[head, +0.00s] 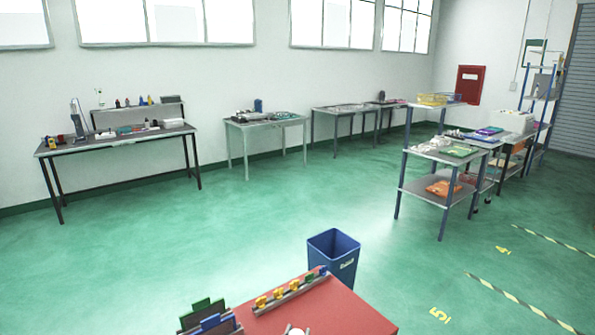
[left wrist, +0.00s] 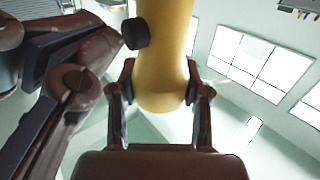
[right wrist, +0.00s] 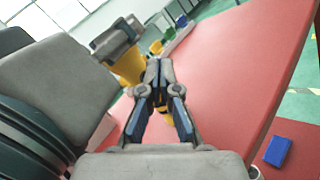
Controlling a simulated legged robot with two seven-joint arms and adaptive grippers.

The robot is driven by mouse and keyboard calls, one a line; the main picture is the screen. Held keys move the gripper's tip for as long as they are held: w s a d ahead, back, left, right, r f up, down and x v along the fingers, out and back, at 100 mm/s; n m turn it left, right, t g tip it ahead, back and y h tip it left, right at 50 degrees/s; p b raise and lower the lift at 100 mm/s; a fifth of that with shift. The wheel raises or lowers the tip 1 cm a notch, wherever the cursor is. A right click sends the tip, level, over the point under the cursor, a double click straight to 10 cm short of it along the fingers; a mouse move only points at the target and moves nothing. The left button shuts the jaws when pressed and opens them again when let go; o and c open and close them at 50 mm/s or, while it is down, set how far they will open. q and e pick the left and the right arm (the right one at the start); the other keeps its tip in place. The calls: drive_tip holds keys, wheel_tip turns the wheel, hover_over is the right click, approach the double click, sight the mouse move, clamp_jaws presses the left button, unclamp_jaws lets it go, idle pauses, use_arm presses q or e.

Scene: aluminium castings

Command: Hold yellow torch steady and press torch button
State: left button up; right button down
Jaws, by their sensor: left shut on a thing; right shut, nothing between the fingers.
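The yellow torch (left wrist: 166,50) stands between the fingers of my left gripper (left wrist: 160,88), which is shut on it. A round black button (left wrist: 136,33) sticks out from the torch's left side in the left wrist view. My right gripper (right wrist: 159,66) is shut and empty. In the right wrist view the torch (right wrist: 130,66) is just left of and beyond the fingertips, partly covered by my left gripper. Neither gripper shows clearly in the head view.
A red table (head: 330,310) lies below, with a rail of yellow and green parts (head: 290,291) and green and blue holders (head: 208,316) at its far left edge. A blue bin (head: 334,255) stands behind it. A blue block (right wrist: 277,151) shows at lower right.

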drive_tip(key=shift+w, duration=0.6)
idle(0.4)
drive_tip(key=shift+s+d+r, duration=0.15)
drive_tip(key=shift+s+d, duration=0.6)
drive_tip(key=shift+d, duration=0.15)
drive_tip(key=shift+s+a, duration=0.1)
drive_tip(key=shift+s, duration=0.15)
drive_tip(key=s+d, duration=0.1)
drive_tip(key=s, duration=0.1)
drive_tip(key=s+d, duration=0.2)
drive_tip(key=shift+s+d, duration=0.15)
drive_tip(key=shift+s, duration=0.15)
idle(1.4)
